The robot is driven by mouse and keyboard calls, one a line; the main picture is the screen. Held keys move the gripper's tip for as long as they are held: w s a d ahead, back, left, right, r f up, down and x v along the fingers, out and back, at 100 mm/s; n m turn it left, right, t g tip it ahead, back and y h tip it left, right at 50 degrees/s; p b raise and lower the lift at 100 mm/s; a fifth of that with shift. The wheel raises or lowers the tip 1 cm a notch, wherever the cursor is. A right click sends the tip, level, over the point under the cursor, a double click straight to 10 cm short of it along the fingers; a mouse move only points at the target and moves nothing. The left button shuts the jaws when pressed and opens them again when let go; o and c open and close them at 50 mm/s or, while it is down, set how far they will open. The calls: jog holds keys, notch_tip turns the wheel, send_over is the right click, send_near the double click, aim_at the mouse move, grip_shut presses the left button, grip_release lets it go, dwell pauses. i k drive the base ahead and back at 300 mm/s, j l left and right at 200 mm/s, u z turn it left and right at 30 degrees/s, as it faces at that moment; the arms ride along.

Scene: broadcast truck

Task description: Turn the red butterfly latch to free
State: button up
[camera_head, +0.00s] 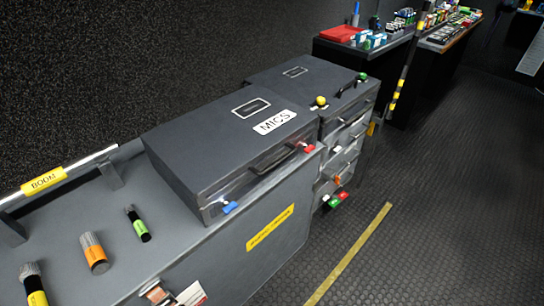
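A red latch (308,148) sits at the right end of the front face of the dark grey case labelled MICS (205,158). It is small in view, and I cannot tell which way its wings are turned. A blue latch (230,207) sits at the left end of the same face, with a dark handle (272,160) between them. The case lid looks shut. Another small red piece (343,196) shows lower down, beside a green one (334,201) on the drawer stack. My gripper is not in view.
The MICS case stands on a grey chest (225,262), with several microphones at left near a BOOM rail (45,181). A second case (310,85) with yellow and green knobs stands behind. Dark floor (440,200) with a yellow stripe is clear at right.

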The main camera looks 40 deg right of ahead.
aim_at(308, 148)
jog(key=l+z, duration=0.25)
jog(key=z, duration=0.15)
jog(key=l+z, duration=0.2)
jog(key=z, duration=0.15)
jog(key=l+z, duration=0.25)
jog(key=z, duration=0.15)
